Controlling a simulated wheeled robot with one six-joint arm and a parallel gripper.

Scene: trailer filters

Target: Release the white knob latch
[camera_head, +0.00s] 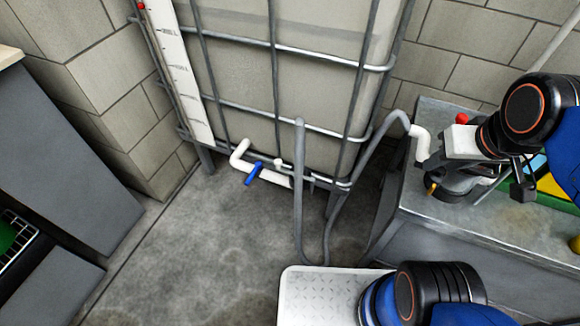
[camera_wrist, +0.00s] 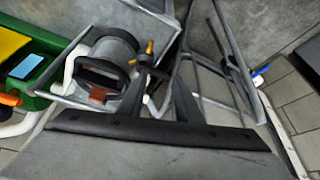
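My gripper (camera_wrist: 162,88) shows in the wrist view with two dark fingers standing apart and nothing clearly held between them. A grey cylindrical filter unit (camera_wrist: 112,50) with a black frame lies just left of the fingers. A small yellow knob (camera_wrist: 150,47) is close to the left fingertip; contact cannot be told. In the head view my arm reaches over the right-hand bench and partly hides the unit there. I cannot clearly make out a white knob latch at the unit. A small white knob-like part (camera_head: 278,163) shows on the tank's white outlet pipe (camera_head: 240,158).
A caged tank (camera_head: 240,80) stands against the block wall, with a blue valve handle (camera_head: 254,173) low in front. A grey hose (camera_head: 328,210) loops down beside the metal bench (camera_head: 480,238). A red knob (camera_head: 462,118) is near my wrist. The floor (camera_head: 190,250) at left is clear.

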